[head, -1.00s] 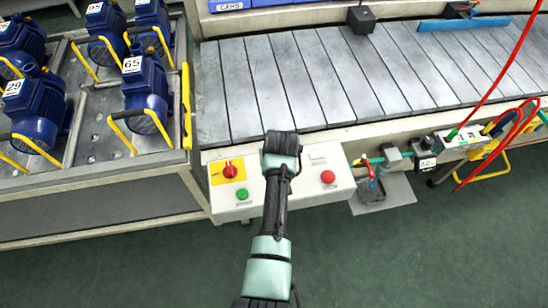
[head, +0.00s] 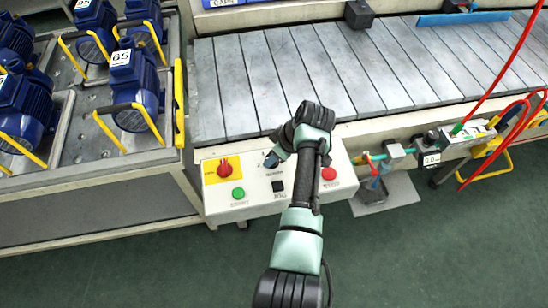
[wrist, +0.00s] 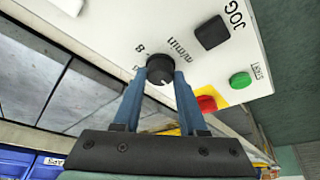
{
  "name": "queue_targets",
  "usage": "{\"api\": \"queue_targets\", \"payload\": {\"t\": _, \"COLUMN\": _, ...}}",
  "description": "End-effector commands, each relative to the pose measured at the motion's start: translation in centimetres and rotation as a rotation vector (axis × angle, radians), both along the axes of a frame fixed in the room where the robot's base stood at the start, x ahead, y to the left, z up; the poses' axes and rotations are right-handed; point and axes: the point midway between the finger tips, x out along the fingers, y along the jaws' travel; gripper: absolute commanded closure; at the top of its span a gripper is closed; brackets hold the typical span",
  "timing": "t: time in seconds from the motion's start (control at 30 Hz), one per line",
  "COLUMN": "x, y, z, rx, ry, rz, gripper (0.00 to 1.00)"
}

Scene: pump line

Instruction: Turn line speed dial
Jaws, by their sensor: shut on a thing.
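The line speed dial (wrist: 159,68) is a round black knob with a white pointer mark on the white control panel (wrist: 160,20), below "m/min" lettering in the wrist view. My gripper (wrist: 160,76) has its two blue fingers closed on the dial, one on each side of it. In the head view my gripper (head: 272,158) reaches the panel from the right, and the dial is mostly hidden behind it. The panel (head: 255,199) is on the conveyor's front side.
Blue motors (head: 135,75) stand at left. A valve assembly (head: 375,170) is at right.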

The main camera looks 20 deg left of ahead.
Motion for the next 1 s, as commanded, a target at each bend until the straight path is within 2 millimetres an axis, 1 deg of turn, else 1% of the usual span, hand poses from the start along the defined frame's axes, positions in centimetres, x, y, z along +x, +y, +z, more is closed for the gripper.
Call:
{"api": "queue_targets", "payload": {"t": 0.23, "x": 0.07, "y": -0.07, "z": -0.06, "rx": -0.002, "ry": 0.000, "rz": 0.058, "gripper": 1.00}}
{"api": "queue_targets", "payload": {"t": 0.67, "x": 0.04, "y": -0.04, "z": -0.02, "rx": -0.002, "ry": 0.000, "rz": 0.068, "gripper": 1.00}}
{"api": "queue_targets", "payload": {"t": 0.7, "x": 0.04, "y": -0.04, "z": -0.02, "rx": -0.002, "ry": 0.000, "rz": 0.068, "gripper": 0.57}}
{"api": "queue_targets", "payload": {"t": 0.77, "x": 0.04, "y": -0.04, "z": -0.02, "rx": -0.002, "ry": 0.000, "rz": 0.068, "gripper": 0.46}}
{"api": "queue_targets", "payload": {"t": 0.8, "x": 0.04, "y": -0.04, "z": -0.02, "rx": -0.002, "ry": 0.000, "rz": 0.068, "gripper": 0.39}}
{"api": "queue_targets", "payload": {"t": 0.87, "x": 0.04, "y": -0.04, "z": -0.02, "rx": -0.002, "ry": 0.001, "rz": 0.067, "gripper": 0.29}}
{"api": "queue_targets", "payload": {"t": 1.0, "x": 0.03, "y": -0.03, "z": -0.02, "rx": -0.001, "ry": 0.000, "rz": 0.067, "gripper": 0.29}}
